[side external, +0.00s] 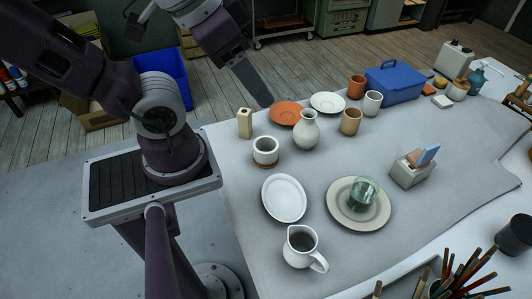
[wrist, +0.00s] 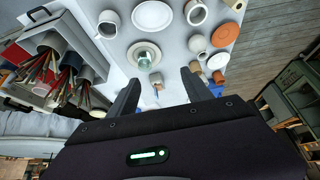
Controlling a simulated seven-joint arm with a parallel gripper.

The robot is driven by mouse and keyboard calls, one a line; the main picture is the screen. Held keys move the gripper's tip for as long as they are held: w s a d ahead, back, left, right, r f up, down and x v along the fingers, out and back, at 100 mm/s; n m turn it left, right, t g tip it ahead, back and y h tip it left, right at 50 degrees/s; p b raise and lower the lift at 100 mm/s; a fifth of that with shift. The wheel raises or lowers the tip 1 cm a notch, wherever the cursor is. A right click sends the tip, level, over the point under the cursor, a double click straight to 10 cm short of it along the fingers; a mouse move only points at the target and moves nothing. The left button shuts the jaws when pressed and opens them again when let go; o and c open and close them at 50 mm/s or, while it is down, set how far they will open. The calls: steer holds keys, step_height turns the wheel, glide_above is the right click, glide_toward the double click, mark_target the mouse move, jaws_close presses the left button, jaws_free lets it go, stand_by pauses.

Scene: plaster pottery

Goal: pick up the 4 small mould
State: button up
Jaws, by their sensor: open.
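A small upright beige block with a dark hole in its top (side external: 245,123) stands near the left edge of the table and looks like the small mould, though I cannot read any mark on it. In the wrist view a beige piece at the top right edge (wrist: 234,4) looks like the same block, partly cut off. My gripper (side external: 264,102) is raised behind and to the right of the block in the side view, apart from it. In the wrist view my gripper (wrist: 160,76) has its two fingers spread with nothing held between them.
An orange saucer (side external: 285,113), a white vase (side external: 306,132) and a white cup (side external: 265,150) stand near the block. An oval white plate (side external: 284,198), a pitcher (side external: 301,247) and a plate with a glass (side external: 341,214) lie nearer the camera. A blue toolbox (side external: 394,82) stands behind.

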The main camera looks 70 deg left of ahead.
steer(key=shift+o, duration=0.2)
steer(key=o, duration=0.6)
steer(key=shift+o, duration=0.2)
steer(key=m+g+y, duration=0.7)
steer(key=m+y, duration=0.3)
steer(key=m, duration=0.2)
glide_toward(264, 142)
steer(key=s+d+r, duration=0.3)
steer(key=d+r, duration=0.1)
steer(key=r, duration=0.3)
steer(key=f+m+t+y, duration=0.1)
steer(key=f+m, duration=0.1)
steer(key=f, duration=0.1)
steer(key=a+f+m+t+y, duration=0.1)
steer(key=f+m, duration=0.2)
steer(key=a+f+m+t+y, duration=0.1)
steer(key=f+m, duration=0.1)
steer(key=f, duration=0.1)
steer(key=shift+w+f+m+t, duration=0.2)
steer(key=shift+m+t, duration=0.2)
steer(key=x, duration=0.7)
steer(key=shift+a, duration=0.25)
